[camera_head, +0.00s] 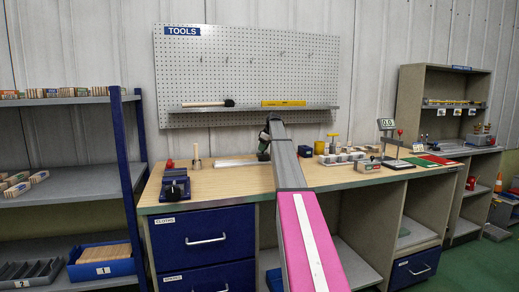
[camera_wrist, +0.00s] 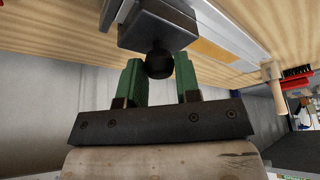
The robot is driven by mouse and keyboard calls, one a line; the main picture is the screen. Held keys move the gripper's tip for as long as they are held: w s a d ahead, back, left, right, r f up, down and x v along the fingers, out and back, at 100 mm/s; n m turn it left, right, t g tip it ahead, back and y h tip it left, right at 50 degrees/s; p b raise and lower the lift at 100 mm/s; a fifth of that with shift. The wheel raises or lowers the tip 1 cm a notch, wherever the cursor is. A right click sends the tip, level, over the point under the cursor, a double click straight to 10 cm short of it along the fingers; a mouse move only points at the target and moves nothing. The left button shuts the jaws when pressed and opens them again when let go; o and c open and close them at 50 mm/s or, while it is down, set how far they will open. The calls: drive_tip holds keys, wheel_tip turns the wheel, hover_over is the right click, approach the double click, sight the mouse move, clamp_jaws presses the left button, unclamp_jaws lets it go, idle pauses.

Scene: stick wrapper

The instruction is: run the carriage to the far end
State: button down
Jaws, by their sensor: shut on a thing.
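The carriage (camera_wrist: 155,28) is a dark grey block with a round black knob (camera_wrist: 158,62), at the top of the wrist view. My gripper (camera_wrist: 158,68) has its two green fingers shut on the knob, one on each side. In the head view my gripper (camera_head: 264,150) is low over the workbench, and my arm hides most of the carriage. A pale metal track (camera_head: 235,163) runs left from there along the bench top. In the wrist view the track (camera_wrist: 222,40) stretches to the right of the carriage, with an orange strip beside it.
The workbench (camera_head: 225,183) holds a blue vise (camera_head: 175,184) and an upright wooden-handled tool (camera_head: 197,161) left of the track. A pegboard (camera_head: 245,75) with a shelf rises behind.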

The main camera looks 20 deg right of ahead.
drive_tip(key=c, duration=0.8)
unclamp_jaws()
drive_tip(key=v, duration=1)
drive_tip(key=shift+s+d+r, duration=0.1)
drive_tip(key=shift+d+r, duration=0.05)
drive_tip(key=shift+r, duration=0.2)
